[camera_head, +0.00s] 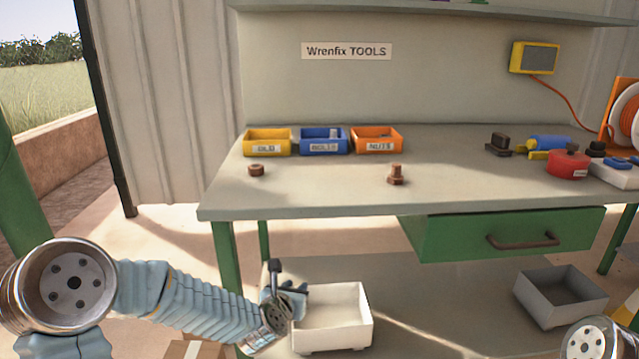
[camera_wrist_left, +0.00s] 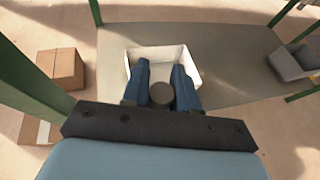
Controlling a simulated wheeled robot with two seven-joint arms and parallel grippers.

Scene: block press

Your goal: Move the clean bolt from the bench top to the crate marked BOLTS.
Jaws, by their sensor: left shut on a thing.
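My left gripper (camera_head: 285,298) is low in the head view, in front of the bench. It is shut on a grey bolt (camera_head: 275,268), which sticks up from the fingers. In the left wrist view, the bolt's round grey end (camera_wrist_left: 161,94) shows between the two blue fingers. The blue crate marked BOLTS (camera_head: 324,147) stands on the bench top (camera_head: 320,190), between the yellow crate marked OLD (camera_head: 266,149) and the orange crate marked NUTS (camera_head: 380,147). Something grey shows inside the BOLTS crate. My right gripper is out of view.
A rusty nut (camera_head: 256,170) and a rusty bolt (camera_head: 396,175) are on the bench top. A white box (camera_head: 345,335) stands below, behind my left gripper; a grey box (camera_head: 562,312) is at right. A red container (camera_head: 568,165) and tools fill the bench's right end.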

